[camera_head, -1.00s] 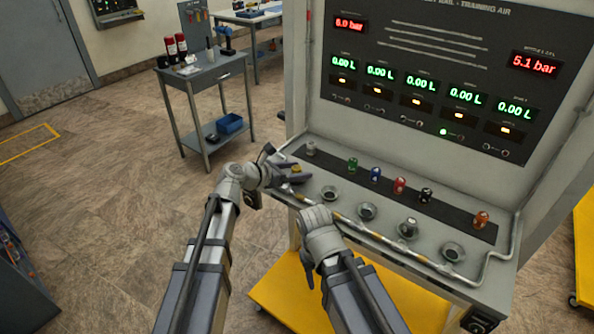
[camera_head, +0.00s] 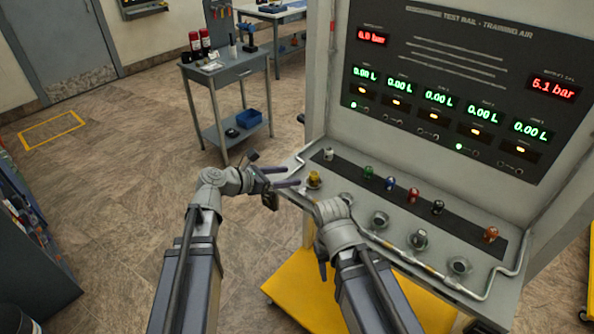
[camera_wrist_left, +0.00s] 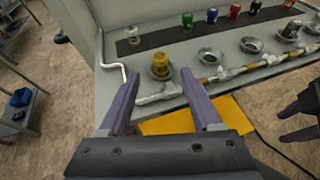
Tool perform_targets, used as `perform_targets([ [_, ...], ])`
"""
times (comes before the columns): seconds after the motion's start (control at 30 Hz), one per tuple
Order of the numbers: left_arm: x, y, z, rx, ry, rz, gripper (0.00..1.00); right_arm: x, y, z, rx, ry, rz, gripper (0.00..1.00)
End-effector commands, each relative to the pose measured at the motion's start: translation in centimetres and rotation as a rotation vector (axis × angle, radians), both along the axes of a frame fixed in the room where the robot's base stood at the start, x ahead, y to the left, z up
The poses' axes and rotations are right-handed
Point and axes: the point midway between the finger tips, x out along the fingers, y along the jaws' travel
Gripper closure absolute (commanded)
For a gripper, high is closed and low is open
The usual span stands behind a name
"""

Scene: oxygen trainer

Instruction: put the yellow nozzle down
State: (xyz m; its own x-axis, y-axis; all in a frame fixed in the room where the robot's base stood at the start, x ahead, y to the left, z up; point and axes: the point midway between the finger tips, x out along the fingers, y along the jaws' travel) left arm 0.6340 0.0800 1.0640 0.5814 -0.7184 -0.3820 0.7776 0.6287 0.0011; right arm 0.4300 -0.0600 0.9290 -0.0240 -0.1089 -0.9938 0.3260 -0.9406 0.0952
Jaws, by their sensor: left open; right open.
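The yellow nozzle (camera_head: 314,178) stands upright in the leftmost round cup on the bench ledge; the left wrist view shows it (camera_wrist_left: 160,62) with the cup rim (camera_wrist_left: 150,73) around its foot. My left gripper (camera_head: 284,177) is open and empty, just left of the nozzle. In the left wrist view its two purple fingers (camera_wrist_left: 160,80) are spread, with the nozzle beyond their tips and apart from them. My right gripper (camera_head: 328,222) is at the ledge's front edge, its fingers mostly hidden by its own wrist in the head view.
White (camera_head: 328,154), green (camera_head: 368,172), blue (camera_head: 390,183), red (camera_head: 413,195), black (camera_head: 437,207) and orange (camera_head: 491,234) pieces stand along a dark strip. A pipe (camera_head: 400,252) runs along the front edge.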

Motion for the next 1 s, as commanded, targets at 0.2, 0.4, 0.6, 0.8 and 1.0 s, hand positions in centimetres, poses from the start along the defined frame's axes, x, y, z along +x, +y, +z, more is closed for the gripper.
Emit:
perform_targets([
  [0.2, -0.5, 0.6, 0.3, 0.0, 0.0, 0.0, 0.34, 0.0, 0.0, 0.3, 0.0, 0.0, 0.0, 0.5],
  [0.4, -1.9, -1.1, -1.2, 0.133, -0.051, -0.109, 0.34, 0.0, 0.0, 0.3, 0.0, 0.0, 0.0, 0.5],
  [0.6, -7.9, -5.3, -6.8, 0.617, -0.274, -0.604, 0.34, 0.0, 0.0, 0.3, 0.0, 0.0, 0.0, 0.5],
  [0.8, -14.2, -5.9, -11.4, 1.024, -0.515, -1.248, 0.34, 0.0, 0.0, 0.3, 0.0, 0.0, 0.0, 0.5],
  [1.0, -18.7, -3.8, -13.2, 1.236, -0.689, -1.894, 0.34, 0.0, 0.0, 0.3, 0.0, 0.0, 0.0, 0.5],
])
